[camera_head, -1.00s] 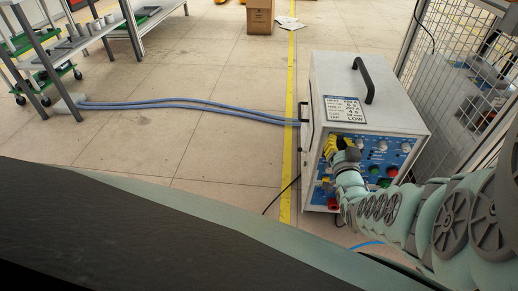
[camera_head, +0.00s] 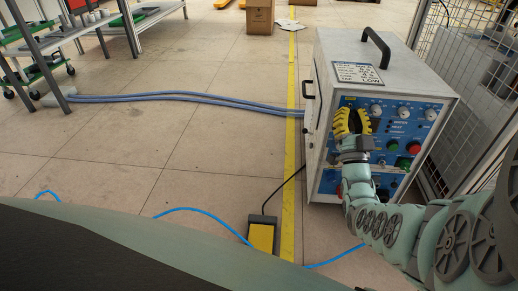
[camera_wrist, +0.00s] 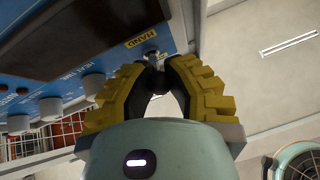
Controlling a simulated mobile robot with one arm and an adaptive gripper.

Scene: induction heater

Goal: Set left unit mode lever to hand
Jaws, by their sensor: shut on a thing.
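The induction heater unit (camera_head: 375,75) is a grey-white box with a blue control panel (camera_head: 400,125). The mode lever (camera_wrist: 151,50) is a small metal toggle at the panel's edge, beside a yellow "HAND" label (camera_wrist: 140,40) in the wrist view. My gripper (camera_wrist: 158,72) has yellow ribbed fingers with dark tips, which meet around the lever's end. The fingertips hide part of the lever, so its exact position is hard to tell. In the head view my gripper (camera_head: 352,122) is at the panel's upper left and hides the lever.
White knobs (camera_head: 404,112) and green (camera_head: 403,163) and red (camera_head: 413,147) buttons sit right of my gripper. A yellow foot pedal (camera_head: 262,236) and blue cable (camera_head: 190,210) lie on the floor. A mesh fence (camera_head: 440,60) stands right. Blue hoses (camera_head: 190,98) run left from the unit.

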